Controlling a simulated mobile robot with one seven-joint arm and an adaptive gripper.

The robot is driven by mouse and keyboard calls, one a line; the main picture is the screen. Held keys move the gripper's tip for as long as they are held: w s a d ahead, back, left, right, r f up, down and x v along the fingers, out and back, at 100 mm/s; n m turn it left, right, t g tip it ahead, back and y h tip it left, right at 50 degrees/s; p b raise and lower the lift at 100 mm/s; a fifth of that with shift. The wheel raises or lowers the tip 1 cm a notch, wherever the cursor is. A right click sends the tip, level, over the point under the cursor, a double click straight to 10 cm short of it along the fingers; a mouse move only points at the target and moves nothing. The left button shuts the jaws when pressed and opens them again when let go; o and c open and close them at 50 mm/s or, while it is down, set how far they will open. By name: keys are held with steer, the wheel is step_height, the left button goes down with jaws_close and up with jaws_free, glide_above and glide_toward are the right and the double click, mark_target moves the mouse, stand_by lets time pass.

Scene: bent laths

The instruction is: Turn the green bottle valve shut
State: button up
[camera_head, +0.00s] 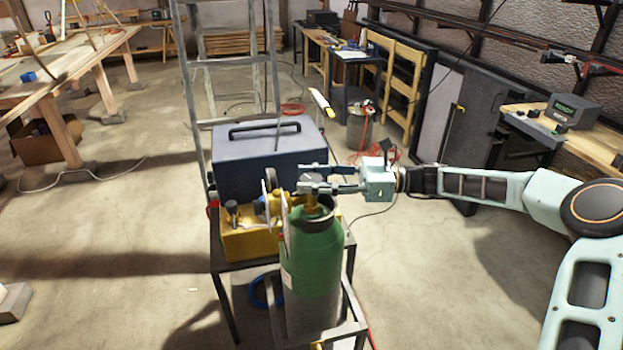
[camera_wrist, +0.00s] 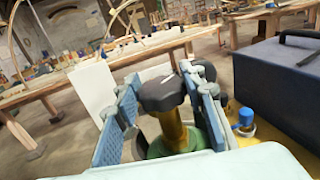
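The green bottle (camera_head: 315,250) stands upright in a dark frame, its lower part greyish. Its valve is a dark grey knob (camera_wrist: 162,92) on a brass neck (camera_wrist: 172,130), with the bottle's green shoulder (camera_wrist: 178,148) below. In the head view my gripper (camera_head: 308,179) comes in from the right at the bottle's top and largely hides the knob. In the wrist view my gripper (camera_wrist: 160,80) has one finger on each side of the knob. The fingers are spread, with a small gap at the left; the right finger is very close, and I cannot tell whether it touches.
A dark blue box (camera_head: 268,160) with a handle stands behind the bottle, and a yellow unit (camera_head: 247,243) is beside it on the cart. A ladder (camera_head: 190,100) rises behind. A white plate (camera_wrist: 92,90) stands left of the fingers. The floor left is mostly clear.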

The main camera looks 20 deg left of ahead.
steer(key=c, duration=0.3)
steer(key=shift+m+t, duration=0.3)
steer(key=shift+t, duration=0.1)
steer(key=m+t+p, duration=0.1)
steer(key=t, duration=0.1)
steer(key=shift+s+m+t+y, duration=0.1)
steer(key=shift+m+t+y, duration=0.2)
steer(key=shift+y, duration=0.1)
steer(key=m+t, duration=0.2)
steer(key=t, duration=0.1)
steer(key=shift+f+t, duration=0.1)
steer(key=shift+t, duration=0.2)
steer(key=m+t+h+b, duration=0.1)
steer(key=m+t+b, duration=0.1)
steer(key=t, duration=0.1)
steer(key=m+t+b, duration=0.2)
steer(key=t+b, duration=0.1)
steer(key=shift+f+h, duration=0.15)
steer(key=shift+h, duration=0.25)
steer(key=shift+m+t+h+b, duration=0.9)
steer(key=shift+m+t+b, duration=0.25)
steer(key=shift+t, duration=0.35)
steer(key=shift+m, duration=0.25)
steer(key=shift+r+m+t+h+b, duration=0.35)
steer(key=shift+m+t+h, duration=0.3)
steer(key=shift+t, duration=0.25)
